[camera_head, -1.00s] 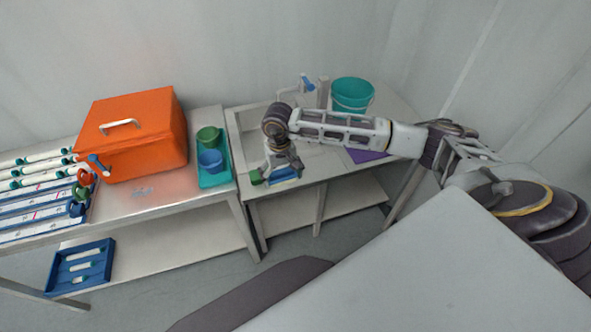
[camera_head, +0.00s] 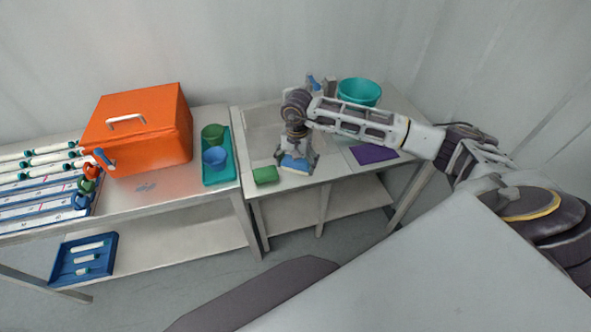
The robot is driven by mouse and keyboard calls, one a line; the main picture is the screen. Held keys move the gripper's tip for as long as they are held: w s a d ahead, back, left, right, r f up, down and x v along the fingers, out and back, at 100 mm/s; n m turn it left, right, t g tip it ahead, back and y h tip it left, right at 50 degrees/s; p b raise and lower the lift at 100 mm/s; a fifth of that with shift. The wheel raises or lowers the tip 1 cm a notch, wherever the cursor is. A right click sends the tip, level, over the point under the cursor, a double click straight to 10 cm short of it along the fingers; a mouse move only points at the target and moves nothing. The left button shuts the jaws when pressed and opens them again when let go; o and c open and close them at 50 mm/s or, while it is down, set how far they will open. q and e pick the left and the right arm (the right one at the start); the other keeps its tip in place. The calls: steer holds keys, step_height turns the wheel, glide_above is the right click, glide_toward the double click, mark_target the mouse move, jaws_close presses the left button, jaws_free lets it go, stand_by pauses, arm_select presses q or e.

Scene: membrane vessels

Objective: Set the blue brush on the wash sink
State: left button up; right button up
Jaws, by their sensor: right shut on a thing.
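The blue brush (camera_head: 295,164) has a blue top and a pale underside. My right gripper (camera_head: 298,157) points down and is shut on it. The brush is at the front part of the wash sink (camera_head: 327,169), by the near rim of the basin. I cannot tell whether it touches the surface or hangs just above it. The gripper hides part of the brush and of the basin behind it. My left gripper is not in view.
A green block (camera_head: 265,175) lies on the sink's front edge, left of the brush. A purple cloth (camera_head: 374,153) and a teal bucket (camera_head: 358,92) are to the right. A teal tray (camera_head: 217,174) with green and blue cups and an orange box (camera_head: 138,130) stand on the left table.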

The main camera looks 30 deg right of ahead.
steer(key=m, duration=0.1)
steer(key=d+m, duration=0.1)
steer(key=m, duration=0.1)
steer(key=shift+w+d+r+m, duration=0.2)
steer(key=shift+w+r+m, duration=0.05)
steer(key=shift+m, duration=0.15)
steer(key=shift+w+d+r+m, duration=0.2)
steer(key=shift+d+r+m, duration=0.4)
steer(key=shift+m, duration=3.6)
steer(key=shift+w+d+r+m, duration=0.2)
steer(key=shift+d+m, duration=0.7)
steer(key=shift+m, duration=3.3)
steer(key=shift+w+d+r+m, duration=0.3)
steer(key=shift+d+m, duration=0.45)
steer(key=shift+m, duration=3.45)
steer(key=shift+s, duration=0.1)
steer(key=shift+f+p, duration=0.5)
steer(key=shift+f, duration=2.6)
